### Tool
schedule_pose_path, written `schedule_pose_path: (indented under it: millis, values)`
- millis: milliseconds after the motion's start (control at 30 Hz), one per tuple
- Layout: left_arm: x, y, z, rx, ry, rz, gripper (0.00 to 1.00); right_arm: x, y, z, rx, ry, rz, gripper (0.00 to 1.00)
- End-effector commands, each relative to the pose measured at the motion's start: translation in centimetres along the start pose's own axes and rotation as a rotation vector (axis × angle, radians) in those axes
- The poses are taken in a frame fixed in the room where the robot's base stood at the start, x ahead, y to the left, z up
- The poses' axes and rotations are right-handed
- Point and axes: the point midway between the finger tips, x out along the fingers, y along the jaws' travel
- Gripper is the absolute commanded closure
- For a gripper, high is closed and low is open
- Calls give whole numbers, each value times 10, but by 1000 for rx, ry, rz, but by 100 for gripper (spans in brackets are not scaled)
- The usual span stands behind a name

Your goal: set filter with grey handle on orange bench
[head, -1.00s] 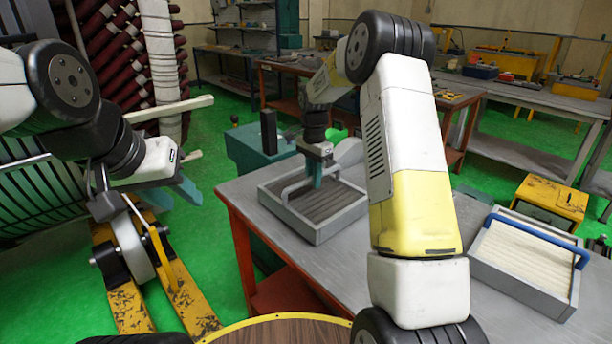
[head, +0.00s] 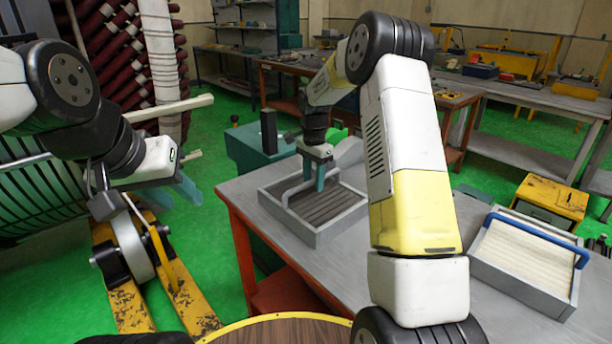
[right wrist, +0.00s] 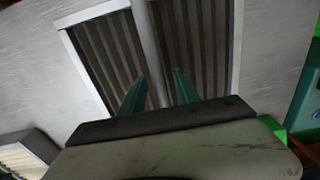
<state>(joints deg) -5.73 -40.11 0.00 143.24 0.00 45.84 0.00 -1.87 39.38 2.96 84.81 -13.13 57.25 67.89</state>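The filter with the grey handle (head: 333,222) is a grey square frame with dark pleats. It lies flat on a grey-topped bench with orange-red legs (head: 243,255). My right gripper (head: 314,186) is over it, pointing down. In the right wrist view, the grey handle (right wrist: 147,45) runs between the two teal fingers of this gripper (right wrist: 160,88), which are apart with gaps beside the handle. My left gripper (head: 190,191) hangs at the left, away from the filter, with teal fingers partly hidden; I cannot tell its opening.
A second filter with pale pleats (head: 520,262) and a blue handle (head: 540,232) lies at the bench's right. A yellow box (head: 550,200) stands beyond it. A yellow pallet jack (head: 180,285) is on the floor at left. Other workbenches (head: 535,92) stand behind.

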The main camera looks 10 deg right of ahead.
Motion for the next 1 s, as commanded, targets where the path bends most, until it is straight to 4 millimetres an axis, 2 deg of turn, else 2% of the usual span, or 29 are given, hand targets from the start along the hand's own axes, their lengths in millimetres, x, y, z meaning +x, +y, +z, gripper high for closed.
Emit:
schedule_pose_path:
  millis: [400, 500, 733, 867, 1000]
  values:
    - [0, 0, 0, 0, 0, 0, 64, -84, -1, 0, -1, 3, -4, 62]
    - [0, 0, 0, 0, 0, 0, 64, -99, 0, 0, 1, 1, -3, 62]
    - [0, 0, 0, 0, 0, 0, 64, -122, 3, 2, -13, 3, -9, 62]
    - [0, 0, 0, 0, 0, 0, 64, -147, 22, 10, -85, 13, -49, 62]
    - [0, 0, 0, 0, 0, 0, 64, -185, 61, 31, -227, 41, -126, 62]
